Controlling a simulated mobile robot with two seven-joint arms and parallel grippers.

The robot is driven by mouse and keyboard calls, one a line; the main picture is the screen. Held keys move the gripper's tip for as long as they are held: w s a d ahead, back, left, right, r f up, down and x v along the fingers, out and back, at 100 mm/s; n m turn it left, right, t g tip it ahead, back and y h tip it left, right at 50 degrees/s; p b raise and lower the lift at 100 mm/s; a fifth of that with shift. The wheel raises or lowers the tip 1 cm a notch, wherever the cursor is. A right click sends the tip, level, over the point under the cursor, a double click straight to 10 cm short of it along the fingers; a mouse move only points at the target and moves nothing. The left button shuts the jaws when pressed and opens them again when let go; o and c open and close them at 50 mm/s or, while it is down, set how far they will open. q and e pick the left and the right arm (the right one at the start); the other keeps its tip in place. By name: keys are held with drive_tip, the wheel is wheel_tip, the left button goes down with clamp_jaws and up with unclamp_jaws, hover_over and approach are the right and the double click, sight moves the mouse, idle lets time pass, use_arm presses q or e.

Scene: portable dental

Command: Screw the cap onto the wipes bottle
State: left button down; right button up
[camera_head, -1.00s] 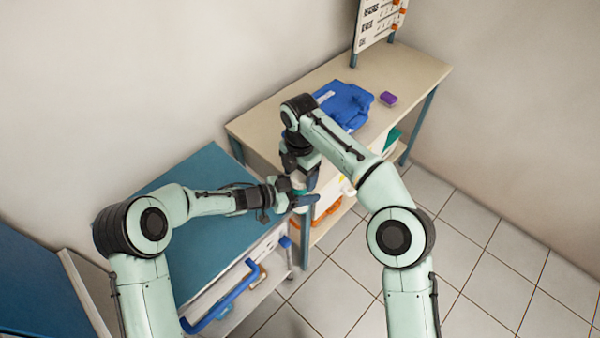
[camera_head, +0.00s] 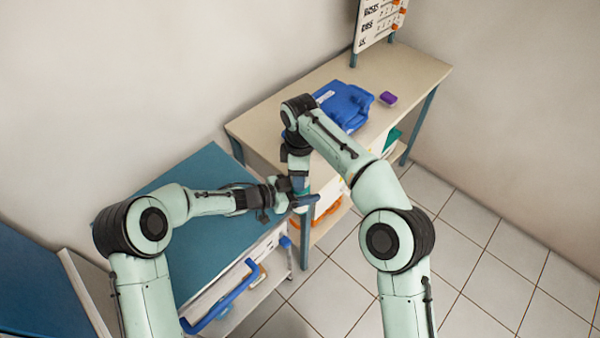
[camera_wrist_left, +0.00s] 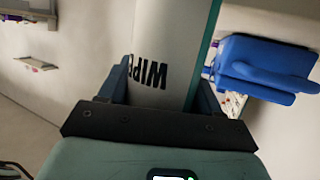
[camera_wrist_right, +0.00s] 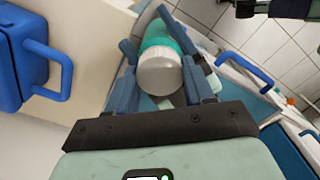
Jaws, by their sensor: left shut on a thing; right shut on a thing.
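The white wipes bottle (camera_wrist_left: 170,40) has dark lettering and a teal edge in the left wrist view. My left gripper (camera_wrist_left: 163,80) is shut on its body, a finger on either side. The pale grey cap (camera_wrist_right: 159,73) sits between the fingers of my right gripper (camera_wrist_right: 161,52) in the right wrist view, with a teal band (camera_wrist_right: 166,38) directly beyond it. In the head view the grippers meet, the right above the left, and hide most of the bottle and cap. I cannot tell how tightly the cap sits on the bottle.
A blue-topped cabinet (camera_head: 190,165) stands under my left arm. A beige table (camera_head: 410,75) behind carries a blue case (camera_head: 345,103) and a purple block (camera_head: 388,98). A white board (camera_head: 380,22) stands at the back. Tiled floor (camera_head: 480,270) is clear at right.

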drive_tip(key=o, duration=1.2)
drive_tip(key=shift+c, duration=0.2)
drive_tip(key=shift+r, duration=2.25)
drive_tip(key=shift+c, duration=0.4)
